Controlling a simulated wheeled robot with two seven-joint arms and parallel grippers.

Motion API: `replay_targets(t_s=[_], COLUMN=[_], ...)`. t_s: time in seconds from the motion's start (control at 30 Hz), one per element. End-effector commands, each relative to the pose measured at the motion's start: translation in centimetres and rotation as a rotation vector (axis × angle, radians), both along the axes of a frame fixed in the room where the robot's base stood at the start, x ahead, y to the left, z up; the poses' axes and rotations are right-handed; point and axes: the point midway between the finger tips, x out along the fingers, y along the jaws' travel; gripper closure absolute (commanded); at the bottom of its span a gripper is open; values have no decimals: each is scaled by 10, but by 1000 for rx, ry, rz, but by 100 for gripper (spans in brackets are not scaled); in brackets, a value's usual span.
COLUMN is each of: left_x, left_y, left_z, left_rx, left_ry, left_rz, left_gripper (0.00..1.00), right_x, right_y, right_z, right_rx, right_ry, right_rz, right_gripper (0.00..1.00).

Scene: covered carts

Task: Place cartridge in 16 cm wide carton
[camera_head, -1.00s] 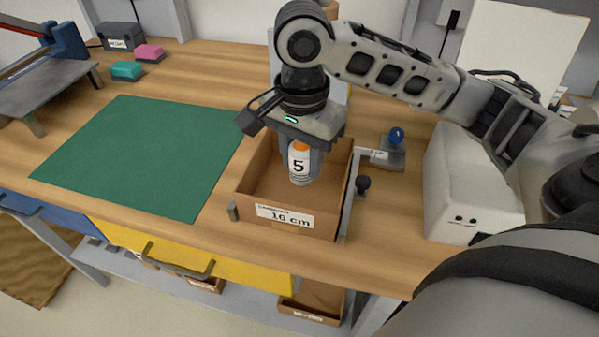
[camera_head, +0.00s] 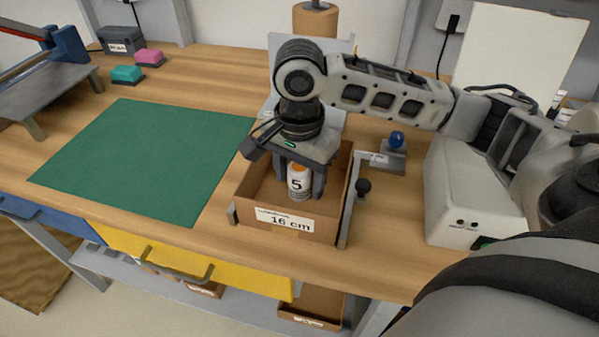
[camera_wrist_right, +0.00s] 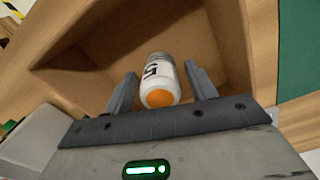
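The cartridge (camera_head: 299,184) is a white bottle with an orange cap and a black "5". It is inside the open brown carton labelled "16 cm" (camera_head: 258,217), near its front right part, and looks upright. My right gripper (camera_head: 299,182) points down into the carton, one finger on each side of the cartridge. In the right wrist view, the cartridge (camera_wrist_right: 159,76) is between the open fingers (camera_wrist_right: 160,78), with narrow gaps on both sides. The cartridge's base contact is hard to see. My left gripper is not in view.
A green mat (camera_head: 140,160) lies left of the carton. A grey fixture with a blue knob (camera_head: 396,140) and a white box (camera_head: 468,190) stand to the right. A black knob (camera_head: 363,187) sits close to the carton's right wall. Teal and pink blocks lie at the back left.

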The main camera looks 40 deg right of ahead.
Motion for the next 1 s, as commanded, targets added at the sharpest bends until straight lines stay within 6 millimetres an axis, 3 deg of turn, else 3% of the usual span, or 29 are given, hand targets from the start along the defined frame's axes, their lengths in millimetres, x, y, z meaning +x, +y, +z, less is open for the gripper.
replay_targets(t_s=[0.23, 0.37, 0.7, 1.0], left_x=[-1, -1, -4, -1], left_y=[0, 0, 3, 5], left_z=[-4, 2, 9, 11], left_rx=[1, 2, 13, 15], left_ry=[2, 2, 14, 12], left_rz=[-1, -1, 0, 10], left_gripper=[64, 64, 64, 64], right_x=[1, 1, 1, 0], right_y=[0, 1, 0, 0], right_z=[4, 25, 99, 124], right_rx=[1, 2, 1, 0], right_ry=[-4, -5, -4, 1], right_rz=[0, 0, 2, 1], right_gripper=[44, 44, 44, 44])
